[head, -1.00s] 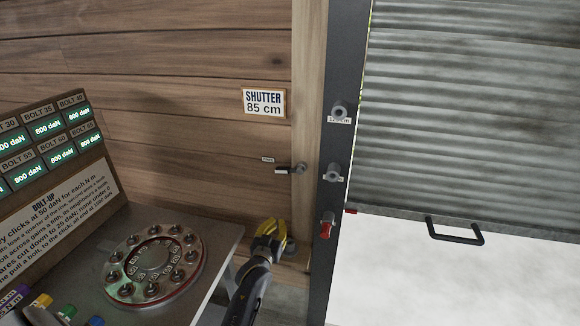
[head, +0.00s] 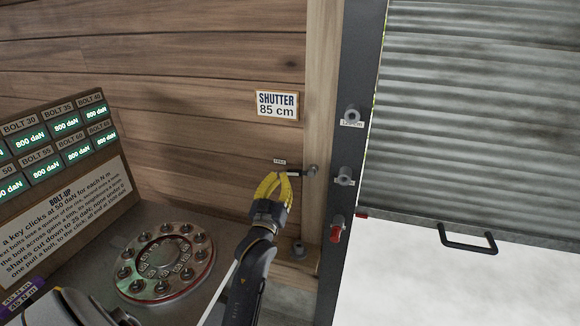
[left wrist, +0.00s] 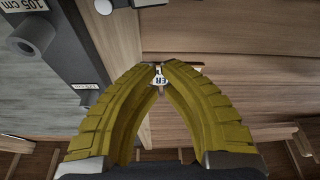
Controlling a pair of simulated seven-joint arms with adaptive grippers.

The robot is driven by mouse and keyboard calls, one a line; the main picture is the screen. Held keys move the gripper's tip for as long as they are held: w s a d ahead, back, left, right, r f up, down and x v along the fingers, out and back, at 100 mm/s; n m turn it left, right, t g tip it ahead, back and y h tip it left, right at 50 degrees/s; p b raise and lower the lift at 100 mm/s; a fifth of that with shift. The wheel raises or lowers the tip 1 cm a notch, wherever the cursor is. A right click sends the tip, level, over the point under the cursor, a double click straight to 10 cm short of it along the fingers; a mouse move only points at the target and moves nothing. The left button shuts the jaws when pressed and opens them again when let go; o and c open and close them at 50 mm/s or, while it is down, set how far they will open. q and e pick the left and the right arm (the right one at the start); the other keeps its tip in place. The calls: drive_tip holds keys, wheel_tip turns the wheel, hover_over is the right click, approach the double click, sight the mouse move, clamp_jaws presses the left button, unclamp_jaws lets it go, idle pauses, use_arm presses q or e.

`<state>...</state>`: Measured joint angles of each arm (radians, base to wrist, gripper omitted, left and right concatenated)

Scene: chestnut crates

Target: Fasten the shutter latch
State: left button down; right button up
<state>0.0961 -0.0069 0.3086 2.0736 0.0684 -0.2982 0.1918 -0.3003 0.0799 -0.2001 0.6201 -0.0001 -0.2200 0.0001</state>
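The shutter latch (head: 296,173) is a small dark lever with a pale part, reaching left from a round grey pivot (head: 313,170) on the wooden post. A tiny label sits just above it. My left gripper (head: 281,174) has yellow fingers raised in front of the wall, overlapping the lever's left end; I cannot tell whether they touch it. In the left wrist view my left gripper (left wrist: 160,66) has its tips almost together, with nothing visibly held between them. Part of the shutter sign (left wrist: 158,79) shows behind the gap. My right gripper is not in view.
The ribbed shutter (head: 480,120) with a black handle (head: 468,238) stands at right. A dark upright beside it carries grey knobs (head: 344,176) and a red-tipped one (head: 336,232). A round bolt dial (head: 163,262) and display board (head: 60,150) occupy the lower left.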

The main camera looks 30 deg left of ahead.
use_arm(q)
wheel_tip(320, 180, up, 3)
hover_over(301, 173)
drive_tip(key=s+a, duration=0.3)
drive_tip(key=a, duration=0.1)
drive_tip(key=shift+w+d+f, duration=0.1)
drive_tip(key=shift+w+f, duration=0.05)
drive_tip(key=shift+f, duration=0.5)
drive_tip(key=shift+w+d+f, duration=0.15)
drive_tip(key=shift+w+f, duration=0.05)
drive_tip(key=shift+f, duration=0.4)
drive_tip(key=shift+w+d+f, duration=0.1)
drive_tip(key=shift+w+f, duration=0.05)
drive_tip(key=shift+f, duration=0.5)
drive_tip(key=shift+s+a+f, duration=0.1)
drive_tip(key=shift+a, duration=0.05)
